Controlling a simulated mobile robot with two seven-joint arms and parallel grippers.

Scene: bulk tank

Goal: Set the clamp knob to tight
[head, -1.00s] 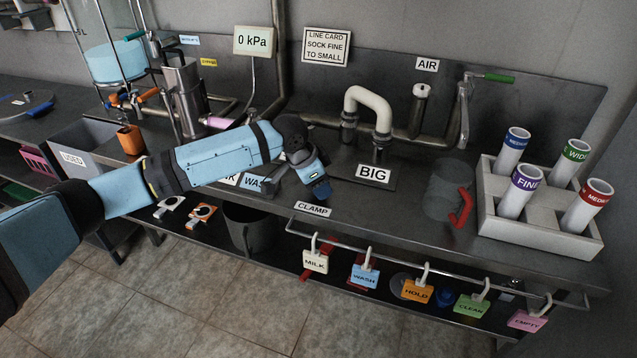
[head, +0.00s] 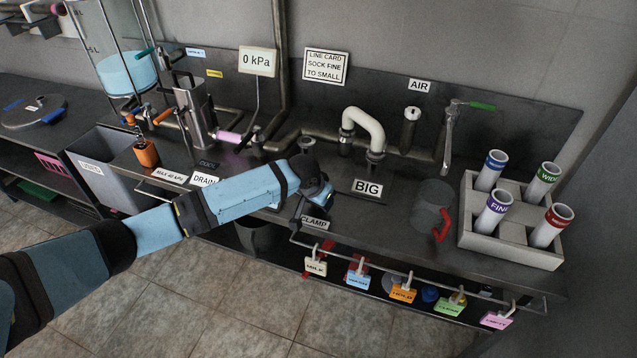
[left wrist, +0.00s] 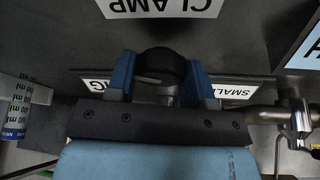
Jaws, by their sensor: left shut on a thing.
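The clamp knob (left wrist: 157,66) is a dark rounded knob, seen close up in the left wrist view. My left gripper (left wrist: 162,76) is shut on it, with one blue fingertip on each side. The CLAMP label (left wrist: 160,5) lies just beyond the knob in that view. In the head view my left gripper (head: 318,196) is low over the bench front, right behind the CLAMP label (head: 314,223). There my gripper hides the knob, and I cannot read its setting. My right gripper is not in view.
A bench (head: 345,212) carries a BIG label (head: 367,188), a white bent pipe (head: 364,123) and a grey jug (head: 432,203) with a red handle. A crate (head: 510,248) of sock tubes stands at the right. Tags hang from a front rail (head: 400,274). The gauge sign (head: 257,61) reads 0 kPa.

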